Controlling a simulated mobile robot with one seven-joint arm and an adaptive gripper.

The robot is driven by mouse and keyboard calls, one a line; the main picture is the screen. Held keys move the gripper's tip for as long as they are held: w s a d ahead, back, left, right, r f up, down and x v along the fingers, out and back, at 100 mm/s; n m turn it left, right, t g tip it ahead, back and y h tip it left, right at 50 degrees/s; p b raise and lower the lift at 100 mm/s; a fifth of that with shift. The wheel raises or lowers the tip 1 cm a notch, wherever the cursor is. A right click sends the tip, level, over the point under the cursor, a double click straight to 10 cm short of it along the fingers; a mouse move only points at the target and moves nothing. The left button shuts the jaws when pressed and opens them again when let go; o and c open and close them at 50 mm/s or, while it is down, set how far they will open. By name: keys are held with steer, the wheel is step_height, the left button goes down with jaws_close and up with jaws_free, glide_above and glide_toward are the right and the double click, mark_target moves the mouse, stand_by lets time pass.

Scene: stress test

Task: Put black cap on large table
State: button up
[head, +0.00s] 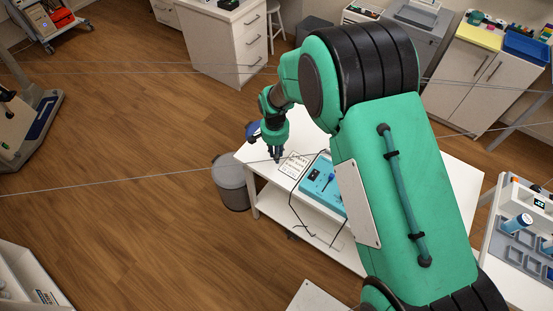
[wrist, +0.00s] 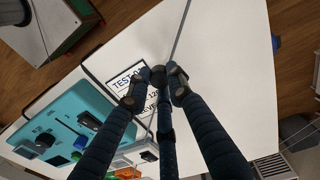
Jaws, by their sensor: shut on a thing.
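My gripper (head: 277,157) is over the left end of a white table (head: 455,170), with its fingers pointing down. In the wrist view, my dark fingers (wrist: 155,92) close together around a small black thing (wrist: 158,75), which looks like the black cap. The fingertips hide much of it.
Thin cables cross the room, one passing close to my gripper. Bare tabletop shows right of my fingers in the wrist view.

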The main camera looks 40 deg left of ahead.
steer(key=shift+f, duration=1.75)
steer(key=shift+f+b, duration=0.2)
steer(key=shift+b, duration=0.15)
steer(key=o, duration=0.8)
steer(key=shift+c, duration=0.2)
steer(key=shift+r, duration=0.15)
step_height(320, 180, up, 12)
steer(key=shift+s+a+r+p, duration=0.1)
steer(key=shift+s+a+p, duration=0.05)
steer(key=shift+p, duration=0.65)
